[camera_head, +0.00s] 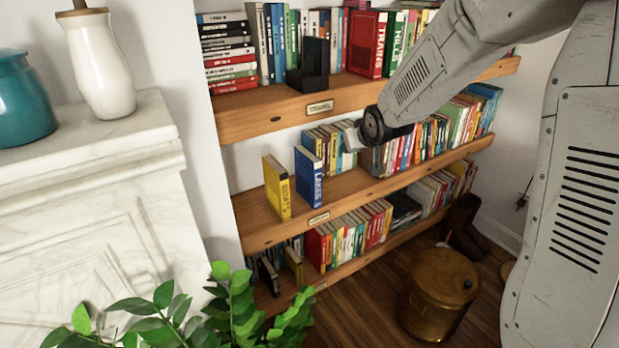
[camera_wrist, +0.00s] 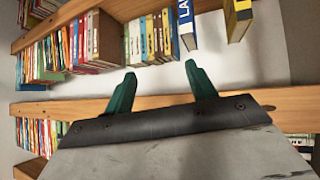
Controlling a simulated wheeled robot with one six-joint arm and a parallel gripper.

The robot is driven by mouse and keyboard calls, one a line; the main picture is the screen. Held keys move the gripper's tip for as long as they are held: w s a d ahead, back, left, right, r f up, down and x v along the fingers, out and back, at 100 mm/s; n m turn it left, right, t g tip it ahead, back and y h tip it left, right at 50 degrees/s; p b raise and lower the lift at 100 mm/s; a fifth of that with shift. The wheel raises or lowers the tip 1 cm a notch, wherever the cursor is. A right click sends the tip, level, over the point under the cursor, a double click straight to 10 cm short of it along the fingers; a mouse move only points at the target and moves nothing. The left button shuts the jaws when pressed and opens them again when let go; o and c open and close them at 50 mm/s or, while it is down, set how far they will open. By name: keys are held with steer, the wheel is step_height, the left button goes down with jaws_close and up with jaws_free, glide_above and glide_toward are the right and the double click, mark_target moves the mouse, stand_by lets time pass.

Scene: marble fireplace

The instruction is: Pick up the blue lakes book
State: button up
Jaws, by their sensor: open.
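The blue lakes book (camera_head: 308,178) stands upright on the middle shelf in the head view, its spine lettered LAKES. In the wrist view the blue book (camera_wrist: 187,25) is at the top, right of centre and partly cut off by the frame edge. My gripper (camera_wrist: 160,68) is open and empty, its two green fingers apart. The blue book lies beyond the right finger in that view, not between the fingers. In the head view my gripper (camera_head: 349,136) is to the right of and above the blue book; its fingertips are hard to make out.
A yellow book (camera_head: 277,188) stands left of the blue one, with a gap between. A row of books (camera_head: 415,142) fills the shelf's right. The upper shelf (camera_head: 290,110) overhangs. A plant (camera_head: 240,310), a marble mantel (camera_head: 90,150) and a brown bin (camera_head: 440,290) stand nearby.

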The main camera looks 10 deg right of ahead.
steer(key=w+a+f+t+y, duration=0.1)
steer(key=w+f+t, duration=0.1)
steer(key=w+f, duration=0.5)
steer(key=n+t+y, duration=0.2)
steer(key=t+y, duration=0.2)
steer(key=t, duration=0.1)
glide_toward(313, 178)
steer(key=w+f, duration=0.1)
steer(key=w, duration=0.3)
steer(key=w+d+f, duration=0.1)
steer(key=shift+w+f, duration=0.35)
steer(key=shift+w, duration=0.05)
steer(key=shift+f+y, duration=0.1)
steer(key=shift+y, duration=0.3)
steer(key=shift+a, duration=0.1)
steer(key=x, duration=0.7)
steer(key=shift+w+a, duration=0.25)
steer(key=shift+w, duration=0.05)
jaws_close()
